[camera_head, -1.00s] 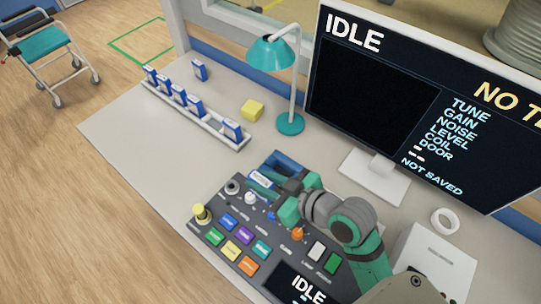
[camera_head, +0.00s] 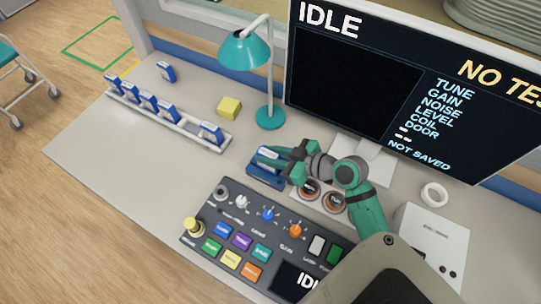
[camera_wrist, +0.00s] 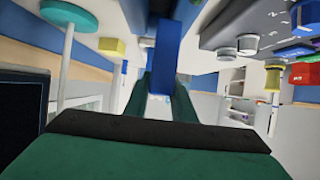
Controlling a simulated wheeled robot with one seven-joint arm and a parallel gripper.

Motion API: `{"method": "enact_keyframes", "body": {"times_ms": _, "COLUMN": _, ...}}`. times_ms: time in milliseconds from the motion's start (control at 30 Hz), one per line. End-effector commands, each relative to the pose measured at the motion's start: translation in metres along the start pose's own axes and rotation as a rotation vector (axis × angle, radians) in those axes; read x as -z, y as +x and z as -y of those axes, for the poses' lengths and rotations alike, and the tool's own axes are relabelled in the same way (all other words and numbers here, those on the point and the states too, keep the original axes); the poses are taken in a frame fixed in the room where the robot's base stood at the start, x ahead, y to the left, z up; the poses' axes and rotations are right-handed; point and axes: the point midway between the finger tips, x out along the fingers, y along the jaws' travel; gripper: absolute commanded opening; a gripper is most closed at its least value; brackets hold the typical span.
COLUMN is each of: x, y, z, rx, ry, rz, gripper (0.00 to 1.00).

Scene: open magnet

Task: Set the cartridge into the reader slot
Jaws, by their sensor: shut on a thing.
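My gripper (camera_head: 283,154) is shut on a blue cartridge with a white label (camera_head: 268,153). It holds the cartridge at the blue reader (camera_head: 262,178), which stands behind the dark control console. The cartridge overlaps the back part of the reader in the head view. I cannot tell whether it is above the slot or partly in it; the slot is hidden. In the wrist view, my green fingers (camera_wrist: 163,100) have a blue block (camera_wrist: 167,45) at their tips, and I cannot tell cartridge from reader there.
Several blue cartridges stand in a white rack (camera_head: 170,122) at the left, with one loose cartridge (camera_head: 166,72) behind. A yellow block (camera_head: 229,107), teal lamp (camera_head: 270,118) and monitor (camera_head: 385,90) stand behind the reader. The console (camera_head: 215,210) with knobs lies in front.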

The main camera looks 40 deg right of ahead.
Motion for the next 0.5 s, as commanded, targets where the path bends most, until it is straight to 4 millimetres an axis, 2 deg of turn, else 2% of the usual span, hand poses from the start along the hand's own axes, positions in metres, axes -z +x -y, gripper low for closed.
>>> {"method": "enact_keyframes", "body": {"times_ms": 267, "x": -0.015, "y": 0.006, "z": -0.011, "rx": 0.003, "ry": -0.001, "rz": 0.0, "gripper": 0.0}}
{"method": "enact_keyframes", "body": {"times_ms": 500, "x": -0.04, "y": 0.02, "z": -0.012, "rx": 0.007, "ry": -0.001, "rz": 0.0, "gripper": 0.0}}
